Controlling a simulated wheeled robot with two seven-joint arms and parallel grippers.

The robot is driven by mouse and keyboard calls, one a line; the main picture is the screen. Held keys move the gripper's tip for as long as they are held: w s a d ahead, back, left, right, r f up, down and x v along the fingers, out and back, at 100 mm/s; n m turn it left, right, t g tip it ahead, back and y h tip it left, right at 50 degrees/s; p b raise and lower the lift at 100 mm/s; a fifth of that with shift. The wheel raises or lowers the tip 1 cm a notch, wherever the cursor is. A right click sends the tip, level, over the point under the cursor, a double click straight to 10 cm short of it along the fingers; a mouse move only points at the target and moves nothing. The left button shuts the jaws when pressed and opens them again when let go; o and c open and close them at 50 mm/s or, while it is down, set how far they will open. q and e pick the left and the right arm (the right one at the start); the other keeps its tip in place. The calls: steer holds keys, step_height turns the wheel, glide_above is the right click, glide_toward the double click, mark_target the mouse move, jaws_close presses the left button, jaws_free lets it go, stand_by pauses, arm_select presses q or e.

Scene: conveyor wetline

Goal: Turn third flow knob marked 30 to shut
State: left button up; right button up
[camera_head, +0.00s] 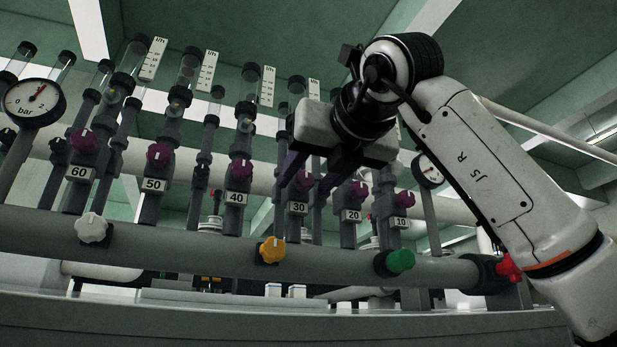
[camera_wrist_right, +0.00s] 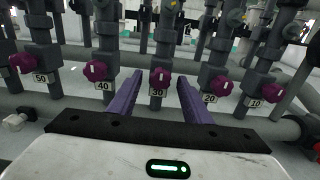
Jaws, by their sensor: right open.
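The purple flow knob marked 30 (camera_head: 303,181) sits on a grey vertical pipe above its white label (camera_head: 298,208). In the right wrist view the same knob (camera_wrist_right: 159,77) shows with a white line on its face, pointing about upright. My right gripper (camera_head: 306,185) is open and empty. Its two purple fingers (camera_wrist_right: 160,93) stand apart on the left and right of the knob 30 column. Whether they reach level with the knob, I cannot tell; no contact shows. My left gripper is in neither view.
Purple knobs marked 40 (camera_wrist_right: 95,71) and 20 (camera_wrist_right: 221,85) flank it closely, with 50 (camera_wrist_right: 21,63) and 10 (camera_wrist_right: 277,88) farther out. White (camera_head: 91,228), yellow (camera_head: 272,249) and green (camera_head: 400,260) knobs sit on the horizontal pipe (camera_head: 180,246) below. A pressure gauge (camera_head: 33,101) stands left.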

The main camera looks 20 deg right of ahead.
steer(key=shift+s, duration=0.35)
steer(key=s+b, duration=0.2)
steer(key=s, duration=0.7)
steer(key=shift+s+d, duration=0.2)
steer(key=shift+s, duration=0.1)
